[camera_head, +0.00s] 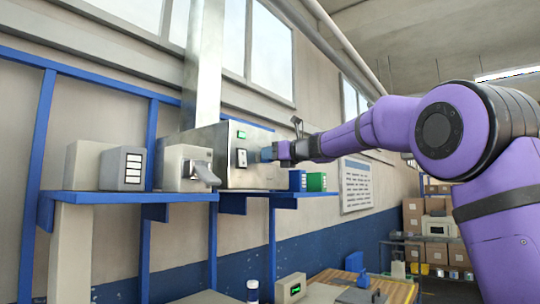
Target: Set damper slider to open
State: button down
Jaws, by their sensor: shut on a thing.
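A grey metal duct box (222,140) stands on the blue shelf, with a metal duct (207,65) rising from it. My gripper (270,153) reaches in from the right to the right side of this box. It is shut on a small part there, which I take to be the damper slider; the jaws hide most of it, and its position cannot be read. The box front carries a small green indicator (241,134) and a switch plate (241,158).
Left on the blue shelf (130,198) stand a dispenser-like box (186,168) with a lever and a grey box (122,168). Blue (297,180) and green (316,181) boxes sit just below my gripper. A workbench with a device (291,288) lies lower down.

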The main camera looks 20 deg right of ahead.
jog(key=w+d, duration=0.5)
jog(key=d, duration=0.2)
jog(key=shift+d, duration=0.15)
jog(key=shift+r, duration=0.1)
jog(key=c, duration=0.9)
grip_release()
jog(key=shift+w+d, duration=0.15)
jog(key=v, duration=1)
jog(key=shift+s+d, duration=0.15)
jog(key=shift+s, duration=0.15)
